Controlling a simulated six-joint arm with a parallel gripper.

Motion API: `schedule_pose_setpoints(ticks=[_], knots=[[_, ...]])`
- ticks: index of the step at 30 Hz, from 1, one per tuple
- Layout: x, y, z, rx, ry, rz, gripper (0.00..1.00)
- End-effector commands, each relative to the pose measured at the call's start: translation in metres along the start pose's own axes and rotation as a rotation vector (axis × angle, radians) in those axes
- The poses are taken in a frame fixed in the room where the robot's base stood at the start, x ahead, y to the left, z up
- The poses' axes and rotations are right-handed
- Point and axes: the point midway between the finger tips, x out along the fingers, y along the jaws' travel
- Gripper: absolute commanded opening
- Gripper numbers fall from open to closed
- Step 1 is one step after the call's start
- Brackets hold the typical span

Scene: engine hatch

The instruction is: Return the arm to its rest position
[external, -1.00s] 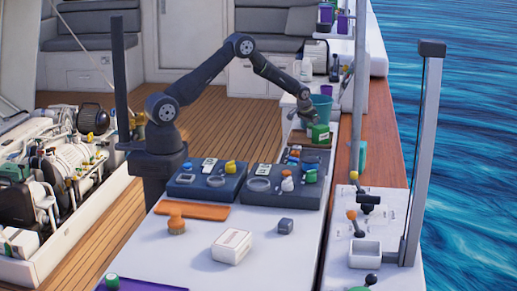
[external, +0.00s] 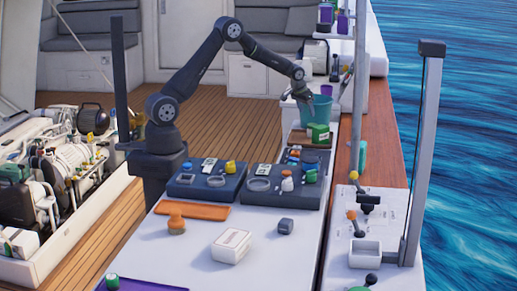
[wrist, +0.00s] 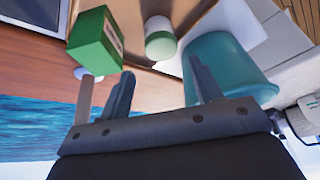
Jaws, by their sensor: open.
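My gripper (external: 303,98) is at the far end of the white bench, raised near the teal bucket (external: 321,107). In the wrist view my gripper (wrist: 158,82) has its two fingers spread apart with nothing between them. The teal bucket (wrist: 228,68) is close behind the right finger there. A green and white box (external: 318,133) stands on the bench below and right of my gripper; it also shows in the wrist view (wrist: 97,40), left of the fingers. My arm is bent with its elbow high.
Two dark trays (external: 206,192) with small parts lie on the white bench (external: 190,258). An orange plate (external: 190,211), an orange-topped stamp (external: 176,224), a white box (external: 231,246) and a dark block (external: 285,226) lie nearer. A grey post (external: 423,150) stands at right.

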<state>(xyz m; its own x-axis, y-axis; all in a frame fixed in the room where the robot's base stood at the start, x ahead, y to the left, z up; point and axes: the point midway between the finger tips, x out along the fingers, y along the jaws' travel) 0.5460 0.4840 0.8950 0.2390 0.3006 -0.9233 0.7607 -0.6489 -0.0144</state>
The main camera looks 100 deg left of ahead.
Motion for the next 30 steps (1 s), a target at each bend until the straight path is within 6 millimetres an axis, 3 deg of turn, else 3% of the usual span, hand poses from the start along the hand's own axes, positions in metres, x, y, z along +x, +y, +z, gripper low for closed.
schedule_pose_setpoints(ticks=[8, 30], knots=[[0.011, 0.0, 0.0, 0.0, 0.0, 0.0, 0.59], [0.125, 0.0, 0.002, 0.0, -0.001, 0.001, 0.59]])
